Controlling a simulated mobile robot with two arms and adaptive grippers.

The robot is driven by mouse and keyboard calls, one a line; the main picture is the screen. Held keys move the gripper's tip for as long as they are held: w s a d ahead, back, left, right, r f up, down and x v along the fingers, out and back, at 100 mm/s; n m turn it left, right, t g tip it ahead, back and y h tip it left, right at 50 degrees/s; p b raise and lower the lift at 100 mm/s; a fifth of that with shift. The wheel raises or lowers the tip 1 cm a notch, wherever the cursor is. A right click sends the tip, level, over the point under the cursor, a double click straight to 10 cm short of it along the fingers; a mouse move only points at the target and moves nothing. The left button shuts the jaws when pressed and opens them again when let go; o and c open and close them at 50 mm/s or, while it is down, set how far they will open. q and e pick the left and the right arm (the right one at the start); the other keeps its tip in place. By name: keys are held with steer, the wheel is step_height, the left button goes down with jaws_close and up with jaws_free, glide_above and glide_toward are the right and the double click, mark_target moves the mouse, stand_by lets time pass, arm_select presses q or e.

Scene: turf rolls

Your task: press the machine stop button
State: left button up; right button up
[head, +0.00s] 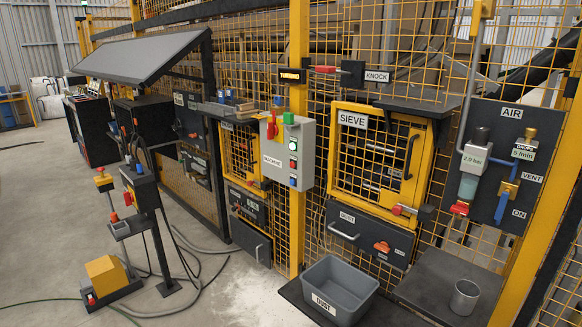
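A grey control box (299,130) labelled MACHINE hangs on the yellow post of the mesh fence, near the middle of the head view. A red knob or handle (271,127) sits on its upper left face. The buttons are too small to read any stop marking. Neither of my grippers is in view.
Right of the box are the SIEVE door (378,160), a drawer panel (366,236) and the AIR panel (500,165). A grey bin (340,288) labelled DUST stands below on a dark platform. A pedestal (140,195) with cables stands left. Floor between is open, with pale dust.

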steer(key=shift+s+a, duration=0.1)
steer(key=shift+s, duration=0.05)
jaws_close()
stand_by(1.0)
